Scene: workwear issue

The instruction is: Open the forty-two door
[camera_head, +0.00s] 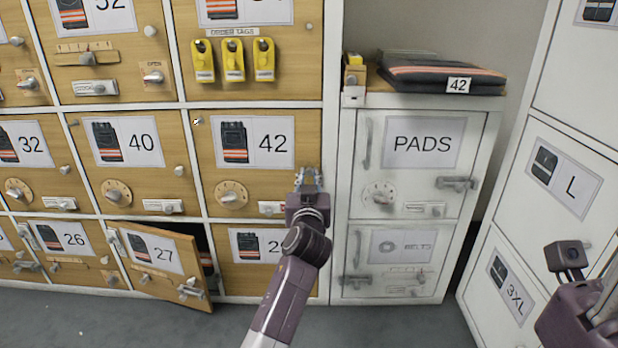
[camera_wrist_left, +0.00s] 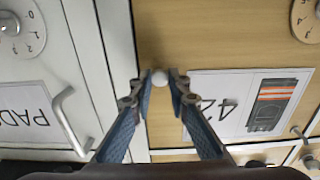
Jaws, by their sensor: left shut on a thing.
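The forty-two door (camera_head: 258,117) is a wooden door in the middle row, at the right end of the wooden lockers. It looks shut. My left gripper (camera_head: 308,180) is at the door's right edge. In the left wrist view the door (camera_wrist_left: 215,55) is upside down, and the left gripper (camera_wrist_left: 163,82) is shut on a small white knob (camera_wrist_left: 160,77). Only part of my right wrist (camera_head: 580,318) shows, at the lower right; its fingers are not clear.
Door 27 (camera_head: 185,243) stands ajar at the lower left. White L and 3XL lockers (camera_head: 590,150) stand farther right. The grey floor in front is clear.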

